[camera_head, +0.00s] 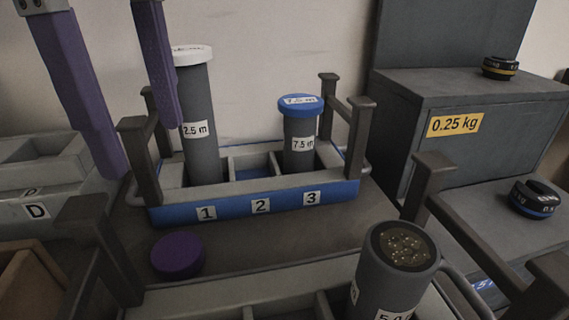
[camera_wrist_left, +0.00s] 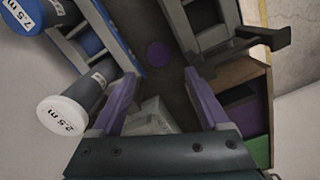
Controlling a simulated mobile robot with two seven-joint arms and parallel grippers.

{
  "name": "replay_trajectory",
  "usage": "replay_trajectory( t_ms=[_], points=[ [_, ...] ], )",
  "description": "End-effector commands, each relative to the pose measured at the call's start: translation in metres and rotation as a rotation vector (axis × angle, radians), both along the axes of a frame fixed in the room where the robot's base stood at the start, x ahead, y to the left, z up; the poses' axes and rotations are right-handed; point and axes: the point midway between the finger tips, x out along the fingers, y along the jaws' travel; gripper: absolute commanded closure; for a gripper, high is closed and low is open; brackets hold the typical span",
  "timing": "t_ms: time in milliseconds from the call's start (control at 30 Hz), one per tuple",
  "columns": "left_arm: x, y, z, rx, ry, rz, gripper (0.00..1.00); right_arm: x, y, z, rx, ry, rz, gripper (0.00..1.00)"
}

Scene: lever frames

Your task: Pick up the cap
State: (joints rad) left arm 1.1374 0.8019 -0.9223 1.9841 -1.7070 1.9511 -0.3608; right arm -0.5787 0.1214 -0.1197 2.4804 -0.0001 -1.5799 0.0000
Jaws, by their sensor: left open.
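A round purple cap (camera_head: 178,256) lies flat on the dark surface between the blue-fronted rack (camera_head: 235,208) and the nearer grey rack. In the left wrist view the cap (camera_wrist_left: 158,54) shows beyond and between the fingertips. My left gripper (camera_head: 141,148) is open and empty, with its two purple fingers wide apart. It is above and left of the cap in the head view, and apart from it. An uncapped grey canister (camera_head: 397,270), filled with small gold-flecked bits, stands in the nearer rack; its label is partly cut off. My right gripper is not in view.
A white-capped 2.5 m canister (camera_head: 197,110) stands in compartment 1, close to one finger in the picture. A blue-capped 7.5 m canister (camera_head: 299,130) stands in compartment 3. Dark rack posts rise around the cap. A grey cabinet (camera_head: 466,110) is at right, bins marked D (camera_head: 60,190) at left.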

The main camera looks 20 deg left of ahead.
Motion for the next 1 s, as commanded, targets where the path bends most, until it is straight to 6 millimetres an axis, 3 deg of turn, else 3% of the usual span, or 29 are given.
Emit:
replay_trajectory(
  t_ms=[33,200,367,600,867,1000],
  points=[
    [0.003,0.013,-0.007,0.051,-0.008,0.014,0.21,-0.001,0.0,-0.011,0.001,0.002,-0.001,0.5],
    [0.001,0.01,-0.021,0.041,-0.004,0.009,0.21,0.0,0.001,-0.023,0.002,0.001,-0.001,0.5],
    [0.001,0.009,-0.03,0.039,-0.001,0.009,0.21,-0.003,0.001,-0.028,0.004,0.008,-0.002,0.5],
    [0.0,0.009,-0.073,0.038,0.002,0.008,0.21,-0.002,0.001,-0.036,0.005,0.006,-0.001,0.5],
    [0.0,0.01,-0.098,0.037,0.001,0.007,0.21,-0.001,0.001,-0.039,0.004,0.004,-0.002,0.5],
    [-0.001,0.012,-0.12,0.037,0.002,0.008,0.21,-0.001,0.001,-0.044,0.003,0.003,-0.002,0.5]
  ],
)
